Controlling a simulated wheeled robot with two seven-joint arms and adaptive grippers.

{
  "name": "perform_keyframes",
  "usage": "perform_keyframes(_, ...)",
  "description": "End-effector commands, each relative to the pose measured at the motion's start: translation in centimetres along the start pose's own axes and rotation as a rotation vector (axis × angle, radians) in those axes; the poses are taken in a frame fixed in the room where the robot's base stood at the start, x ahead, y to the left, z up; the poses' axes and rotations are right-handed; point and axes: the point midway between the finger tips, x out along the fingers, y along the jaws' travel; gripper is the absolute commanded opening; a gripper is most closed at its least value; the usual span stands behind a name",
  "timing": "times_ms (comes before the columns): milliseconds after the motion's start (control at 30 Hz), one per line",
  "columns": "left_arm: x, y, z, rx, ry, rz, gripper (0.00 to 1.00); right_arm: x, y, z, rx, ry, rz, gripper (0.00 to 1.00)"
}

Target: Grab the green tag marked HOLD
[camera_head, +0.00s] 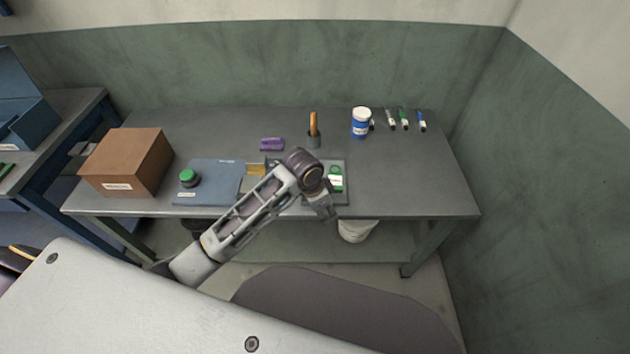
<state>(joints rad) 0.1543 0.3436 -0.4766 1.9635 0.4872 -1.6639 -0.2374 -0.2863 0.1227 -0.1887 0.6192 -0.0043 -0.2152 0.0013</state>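A green tag (336,171) with a white label lies on the right part of a flat grey-blue board on the table. Its lettering is too small to read. My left gripper (324,211) hangs at the end of my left arm, over the board's front edge, just left of and nearer than the tag. The tag looks clear of the fingers. The fingers are small and dark here, so I cannot tell whether they are open or shut. My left wrist hides the middle of the board. My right gripper is out of view.
On the grey table (420,180) stand a brown box (127,160), a green button (188,177), a purple block (271,144), a dark holder (314,141) with an orange-handled item, and a white-blue jar (361,123). Several markers (404,120) lie at the back. The table's right part is clear.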

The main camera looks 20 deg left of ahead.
Motion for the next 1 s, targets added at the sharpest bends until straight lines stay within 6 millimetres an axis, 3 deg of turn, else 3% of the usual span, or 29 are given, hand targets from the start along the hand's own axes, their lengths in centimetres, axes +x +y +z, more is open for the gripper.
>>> perform_keyframes(467,-2.9,-4.4,-3.0,0.194,-0.102,0.013,0.39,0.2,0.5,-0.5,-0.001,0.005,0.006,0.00)
perform_keyframes(1000,-8.4,-11.0,-4.2,0.322,-0.236,0.019,0.39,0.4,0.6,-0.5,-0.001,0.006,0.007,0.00)
